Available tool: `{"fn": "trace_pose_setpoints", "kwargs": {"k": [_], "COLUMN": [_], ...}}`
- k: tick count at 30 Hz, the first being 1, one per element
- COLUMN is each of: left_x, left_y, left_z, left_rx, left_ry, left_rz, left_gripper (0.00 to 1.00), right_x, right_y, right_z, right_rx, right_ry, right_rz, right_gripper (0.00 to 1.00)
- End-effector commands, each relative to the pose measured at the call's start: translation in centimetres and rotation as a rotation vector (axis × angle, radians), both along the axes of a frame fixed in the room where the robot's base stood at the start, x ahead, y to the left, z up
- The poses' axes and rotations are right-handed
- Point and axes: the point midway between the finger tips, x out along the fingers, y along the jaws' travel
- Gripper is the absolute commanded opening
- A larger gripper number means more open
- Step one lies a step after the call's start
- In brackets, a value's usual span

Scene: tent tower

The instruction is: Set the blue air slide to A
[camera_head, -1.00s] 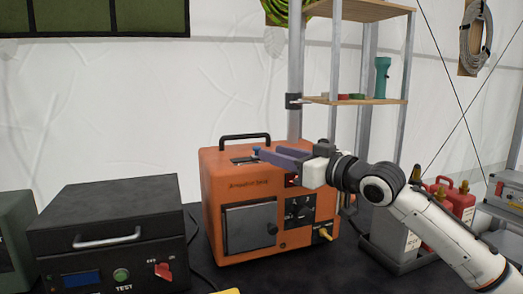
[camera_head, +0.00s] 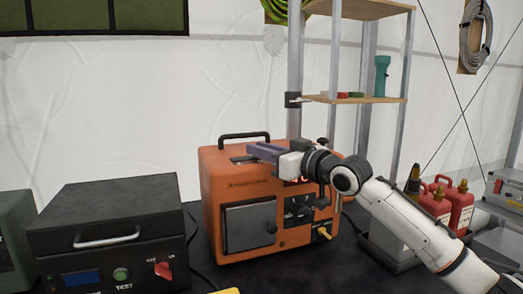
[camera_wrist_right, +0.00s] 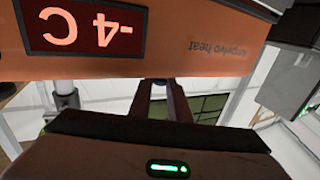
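The orange heater box (camera_head: 215,215) stands on the dark table, with a black handle on top and a dark panel in its front. My right gripper (camera_head: 255,148) reaches in from the right over its top, fingers pointing left. The blue air slide is hidden behind the fingers in the head view, so its setting cannot be read. In the right wrist view the fingers (camera_wrist_right: 160,88) are apart, with a small dark part between or behind their tips; whether they touch the slide is unclear. The heater's display (camera_wrist_right: 85,30) reads -4 C, upside down. My left gripper is not in view.
A black tester box (camera_head: 110,215) stands to the left of the heater. A shelf rack (camera_head: 355,100) with a teal torch (camera_head: 382,75) rises behind. Red canisters (camera_head: 455,203) stand at the right, beyond my arm. The heater's black handle (camera_head: 245,137) is close behind my fingers.

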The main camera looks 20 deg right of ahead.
Motion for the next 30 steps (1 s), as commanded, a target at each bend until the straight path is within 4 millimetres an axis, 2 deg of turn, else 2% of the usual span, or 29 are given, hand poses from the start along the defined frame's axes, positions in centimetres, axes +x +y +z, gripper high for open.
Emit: {"fn": "trace_pose_setpoints", "kwargs": {"k": [5,9,13,23,24,27,30], "left_x": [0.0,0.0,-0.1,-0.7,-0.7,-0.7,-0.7], "left_y": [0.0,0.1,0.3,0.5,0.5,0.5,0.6], "left_z": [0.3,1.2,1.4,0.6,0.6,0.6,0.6], "left_rx": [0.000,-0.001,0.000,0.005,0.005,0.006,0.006], "left_ry": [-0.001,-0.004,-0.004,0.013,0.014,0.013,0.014], "left_rz": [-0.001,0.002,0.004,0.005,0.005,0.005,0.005], "left_gripper": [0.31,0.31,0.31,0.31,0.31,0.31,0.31], "right_x": [0.0,-0.1,-0.2,-0.3,-0.3,-0.3,-0.2], "right_y": [0.5,3.0,4.6,5.2,5.2,5.2,5.1], "right_z": [0.1,0.1,0.0,-0.1,-0.1,-0.1,-0.1], "right_rx": [0.000,0.000,0.000,0.002,0.002,0.002,0.002], "right_ry": [0.001,0.003,0.003,0.001,0.001,0.001,0.001], "right_rz": [0.002,0.008,0.005,0.005,0.005,0.005,0.003], "right_gripper": [0.00,0.00,0.00,0.00,0.18,0.35,0.35]}}
